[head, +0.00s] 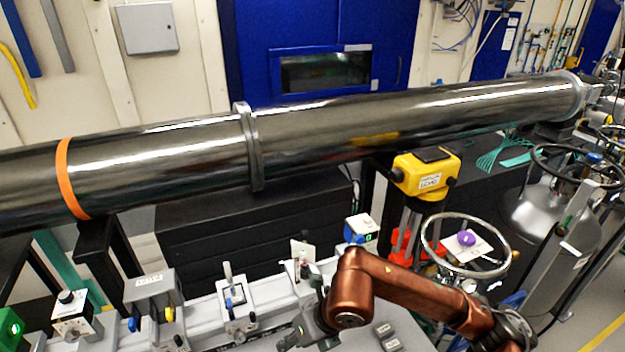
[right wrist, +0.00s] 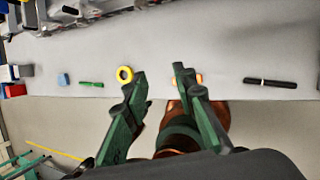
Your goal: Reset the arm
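My right arm (head: 395,285), copper-coloured, comes in from the lower right of the head view and bends down toward the bench. Its dark gripper (head: 300,335) is at the bottom edge, partly cut off. In the right wrist view my right gripper (right wrist: 160,84) shows two green fingers spread apart with nothing between them. The fingers overlap the edge of a grey bench top (right wrist: 210,45) in that view. My left gripper and left arm are not in view.
On the bench top lie a yellow ring (right wrist: 125,74), a blue block (right wrist: 63,79), a green piece (right wrist: 91,84) and a black pen-like rod (right wrist: 270,82). A long steel pipe (head: 160,150) crosses behind. A yellow device (head: 425,178) and a handwheel (head: 425,238) stand near the arm.

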